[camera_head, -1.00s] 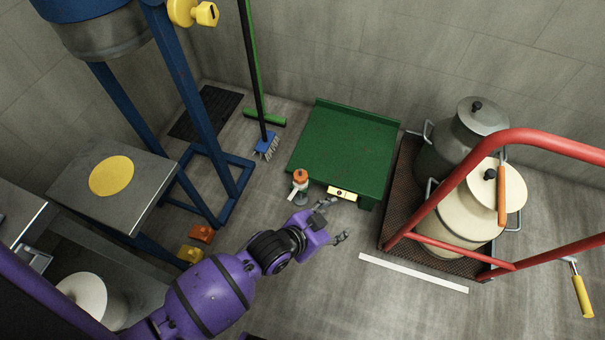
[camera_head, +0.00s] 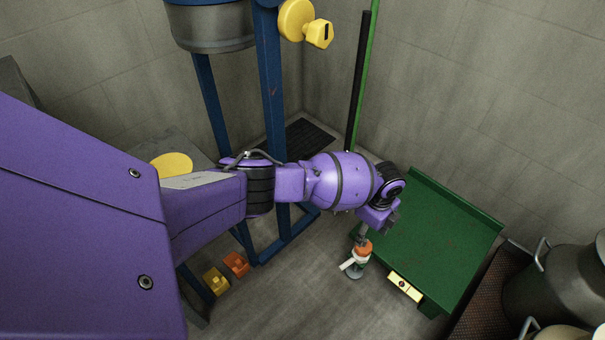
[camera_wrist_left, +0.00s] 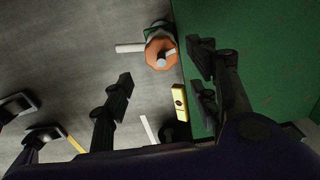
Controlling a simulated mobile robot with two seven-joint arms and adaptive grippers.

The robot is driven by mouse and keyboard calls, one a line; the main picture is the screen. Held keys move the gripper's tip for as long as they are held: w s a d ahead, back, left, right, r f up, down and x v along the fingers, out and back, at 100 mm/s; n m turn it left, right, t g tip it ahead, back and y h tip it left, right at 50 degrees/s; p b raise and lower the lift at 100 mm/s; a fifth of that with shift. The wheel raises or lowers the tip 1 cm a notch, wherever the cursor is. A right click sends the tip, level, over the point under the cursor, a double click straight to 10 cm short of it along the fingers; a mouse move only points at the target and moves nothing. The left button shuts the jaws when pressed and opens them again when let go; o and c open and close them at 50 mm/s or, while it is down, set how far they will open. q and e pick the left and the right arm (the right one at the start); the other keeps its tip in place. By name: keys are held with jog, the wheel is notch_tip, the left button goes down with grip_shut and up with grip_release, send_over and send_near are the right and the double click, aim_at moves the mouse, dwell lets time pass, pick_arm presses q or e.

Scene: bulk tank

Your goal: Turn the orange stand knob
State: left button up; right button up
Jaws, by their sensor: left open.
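An orange knob (camera_head: 362,247) tops a small stand with a white lever on the floor, by the front left corner of the green platform. In the left wrist view it shows as a faceted orange knob (camera_wrist_left: 160,48) with a pale bar across it. My left gripper (camera_head: 378,228) is above and close beside it; its fingers partly cover the stand in the head view. In the left wrist view the two fingers (camera_wrist_left: 162,66) are spread, with the knob between and beyond their tips, and nothing held. Contact with the knob cannot be told. My right gripper is not in view.
The green platform (camera_head: 430,245) with a yellow label plate (camera_head: 405,286) lies right of the stand. A blue frame (camera_head: 273,100) stands left, with another orange knob (camera_head: 236,264) and a yellow one (camera_head: 215,281) near the floor. Metal cans (camera_head: 565,285) stand at right.

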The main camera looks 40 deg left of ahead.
aim_at(364, 247)
pick_arm(q)
jog(key=shift+s+f, duration=0.1)
jog(key=shift+f, duration=0.1)
notch_tip(364, 247, down, 6)
jog(key=b, duration=0.3)
jog(key=shift+d+f, duration=0.1)
jog(key=shift+f, duration=0.1)
jog(key=shift+f+b, duration=0.35)
jog(key=shift+f, duration=0.1)
jog(key=shift+r, duration=0.1)
jog(key=shift+c, duration=0.8)
jog(key=c, duration=0.9)
jog(key=shift+c, duration=0.2)
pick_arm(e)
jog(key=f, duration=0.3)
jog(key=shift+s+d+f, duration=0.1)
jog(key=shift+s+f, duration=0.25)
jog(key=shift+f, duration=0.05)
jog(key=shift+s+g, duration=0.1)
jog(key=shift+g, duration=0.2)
